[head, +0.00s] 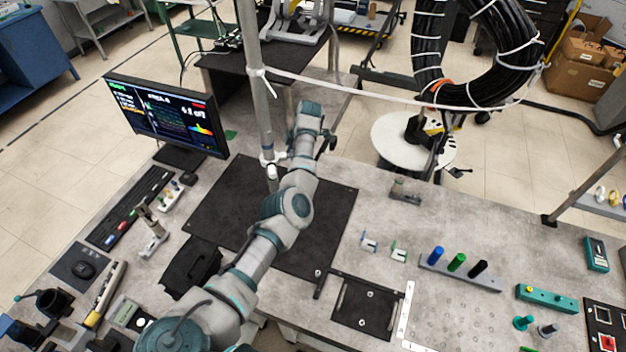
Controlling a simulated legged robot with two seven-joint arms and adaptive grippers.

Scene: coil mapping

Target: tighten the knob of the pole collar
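A grey metal pole (258,90) stands upright behind the black mat on the bench. A light pole collar (267,158) sits low on it, and its small pale knob (272,171) faces me. My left arm reaches up from the bottom left, past the right side of the pole. My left gripper (328,142) is a small dark shape at the arm's far end, to the right of the collar and apart from it. Its fingers are too small and partly hidden to read. My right gripper is out of view.
A black mat (222,205) lies under my arm. A monitor (165,115) stands to the left. A pale cable (390,100) runs from the pole to a hanging black coil (425,50). Coloured pegs (457,262) and small parts occupy the bench's right side.

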